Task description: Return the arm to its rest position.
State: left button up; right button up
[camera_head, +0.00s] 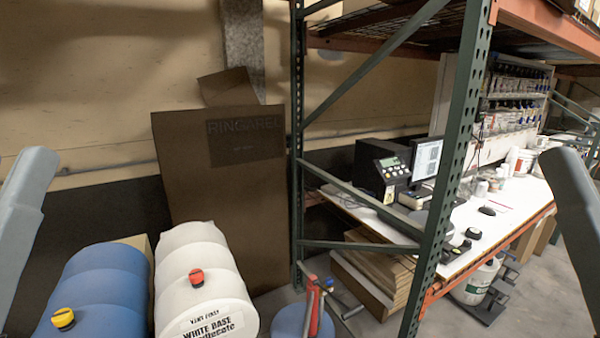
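Only parts of my two arms show. My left arm (22,215) is a grey link at the left edge, standing upright and slightly tilted. My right arm (572,205) is a grey link at the right edge, also tilted. Neither gripper is in view, so I cannot see whether they hold anything. No arm link visibly touches the rack or the drums.
A green rack post (456,160) stands before a white work table (480,232) with a monitor (426,160) and a black machine (375,168). A blue drum (98,290) and a white drum (205,275) lie at lower left. Bare floor (545,300) shows at lower right.

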notch_tip(320, 180, up, 21)
jog(key=p, duration=1.7)
jog(key=shift+w+a, duration=0.1)
